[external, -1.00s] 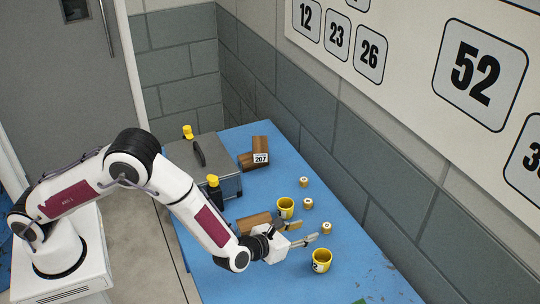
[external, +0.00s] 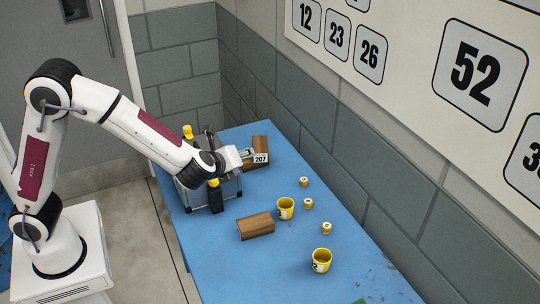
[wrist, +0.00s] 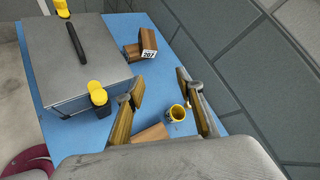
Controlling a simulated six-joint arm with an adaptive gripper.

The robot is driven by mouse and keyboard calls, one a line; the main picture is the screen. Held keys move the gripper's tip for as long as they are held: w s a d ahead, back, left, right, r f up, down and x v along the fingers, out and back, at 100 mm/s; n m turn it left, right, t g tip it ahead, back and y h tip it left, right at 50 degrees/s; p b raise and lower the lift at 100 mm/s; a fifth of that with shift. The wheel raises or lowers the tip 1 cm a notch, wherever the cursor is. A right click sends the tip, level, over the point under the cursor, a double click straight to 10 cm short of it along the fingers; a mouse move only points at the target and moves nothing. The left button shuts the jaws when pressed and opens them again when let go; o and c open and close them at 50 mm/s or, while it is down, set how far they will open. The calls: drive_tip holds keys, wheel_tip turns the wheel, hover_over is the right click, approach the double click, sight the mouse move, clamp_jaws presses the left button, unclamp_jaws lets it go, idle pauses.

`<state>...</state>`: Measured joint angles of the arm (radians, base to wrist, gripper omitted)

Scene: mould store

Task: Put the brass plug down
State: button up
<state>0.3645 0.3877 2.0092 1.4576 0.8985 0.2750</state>
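Three small brass-coloured plugs with pale tops stand on the blue table by the wall: a far one (external: 304,182), a middle one (external: 307,203) and a near one (external: 326,228). I cannot tell which is the task's plug. My gripper (external: 249,154) is raised over the far part of the table, near the grey case and the block marked 207. In the wrist view my gripper (wrist: 160,80) has its fingers wide apart, with nothing held between them. The plugs are not clear in the wrist view.
The grey case (wrist: 75,50) has yellow-topped black clasps. Wooden blocks lie by the gripper (external: 262,143) and mid-table (external: 255,226). Yellow cups stand near the plugs (external: 285,208) and at the front (external: 321,261). The blue table (external: 285,285) is clear at the near end.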

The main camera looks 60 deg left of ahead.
drive_tip(key=s+a+r+n+g+h, duration=0.1)
drive_tip(key=s+a+r+n+g, duration=0.25)
drive_tip(key=s, duration=0.55)
drive_tip(key=s+a+r+n+g+h, duration=0.15)
drive_tip(key=s+a+n, duration=0.25)
drive_tip(key=s+n, duration=0.45)
drive_tip(key=s+d+n+t+h, duration=0.1)
drive_tip(key=s+d+n, duration=0.3)
drive_tip(key=s, duration=0.4)
drive_tip(key=s+d+r+n+t+h, duration=0.1)
drive_tip(key=s+d+n+h, duration=0.2)
drive_tip(key=s, duration=0.6)
drive_tip(key=shift+s+d+r+n+h, duration=0.3)
drive_tip(key=shift+d+n+h, duration=0.1)
drive_tip(key=shift+h, duration=0.45)
drive_tip(key=shift+o, duration=0.7)
drive_tip(key=shift+w, duration=0.15)
